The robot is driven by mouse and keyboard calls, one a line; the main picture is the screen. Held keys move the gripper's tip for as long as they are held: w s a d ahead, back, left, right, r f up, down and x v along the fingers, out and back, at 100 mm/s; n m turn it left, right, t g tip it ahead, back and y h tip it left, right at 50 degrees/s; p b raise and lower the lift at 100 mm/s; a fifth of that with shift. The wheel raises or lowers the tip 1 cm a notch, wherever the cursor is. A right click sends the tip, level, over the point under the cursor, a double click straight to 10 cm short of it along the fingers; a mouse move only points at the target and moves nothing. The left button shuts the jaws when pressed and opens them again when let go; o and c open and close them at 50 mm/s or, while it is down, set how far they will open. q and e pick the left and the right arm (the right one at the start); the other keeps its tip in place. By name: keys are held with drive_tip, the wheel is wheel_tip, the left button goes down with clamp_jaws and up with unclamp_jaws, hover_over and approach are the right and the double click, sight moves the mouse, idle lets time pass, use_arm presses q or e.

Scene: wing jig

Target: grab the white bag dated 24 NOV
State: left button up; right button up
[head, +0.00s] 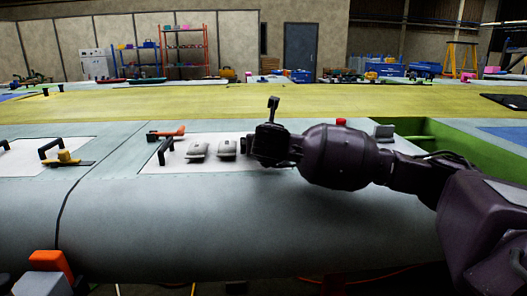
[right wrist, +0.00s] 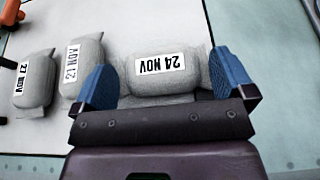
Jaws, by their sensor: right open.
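The pale grey-white bag labelled 24 NOV (right wrist: 165,72) lies on a white sheet in the right wrist view, its label upside down. My right gripper (right wrist: 165,84) is open, with one blue fingertip toward each end of this bag. I cannot tell whether the fingers touch it. In the head view my right gripper (head: 266,152) is over the right side of the bag row and mostly hides that bag. My left gripper is not in view.
Two similar bags, 21 NOV (right wrist: 83,68) and 27 NOV (right wrist: 36,80), lie to the left on the white sheet (head: 165,165). Black handles (head: 166,150) and a red-orange tool (head: 167,132) are nearby. The wing surface in front is clear.

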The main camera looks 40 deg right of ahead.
drive_tip(key=shift+c, duration=0.2)
drive_tip(key=shift+r, duration=0.1)
drive_tip(key=c, duration=0.8)
